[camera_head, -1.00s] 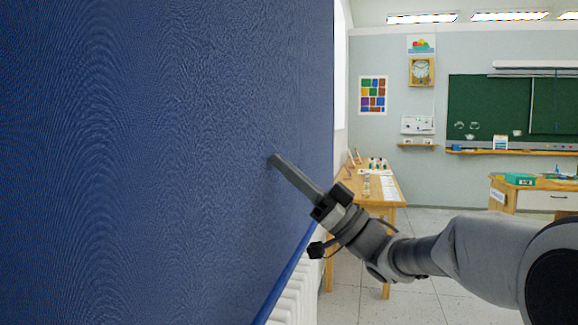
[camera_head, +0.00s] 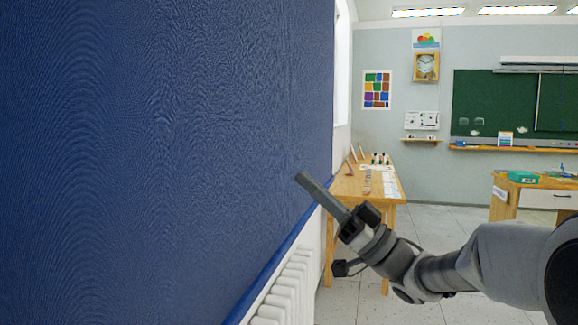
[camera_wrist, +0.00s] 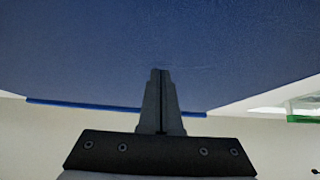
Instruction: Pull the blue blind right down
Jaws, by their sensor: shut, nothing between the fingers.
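The blue blind (camera_head: 150,140) fills the left half of the head view, hanging over the window. Its brighter blue bottom bar (camera_head: 275,260) runs just above a white radiator. My gripper (camera_head: 302,178) is shut with nothing between its fingers, its tips close to the blind's right part, above the bar. In the wrist view the blind (camera_wrist: 160,40) fills the top, and the bottom bar (camera_wrist: 85,105) passes behind my shut fingers (camera_wrist: 160,75). I cannot tell whether the fingertips touch the fabric.
The white radiator (camera_head: 290,285) stands below the blind. A wooden table (camera_head: 380,182) with small items stands beyond my gripper. A desk (camera_head: 540,190) with a green box (camera_head: 522,177) is at the right, before a chalkboard (camera_head: 500,105). Open floor (camera_head: 450,235) lies between.

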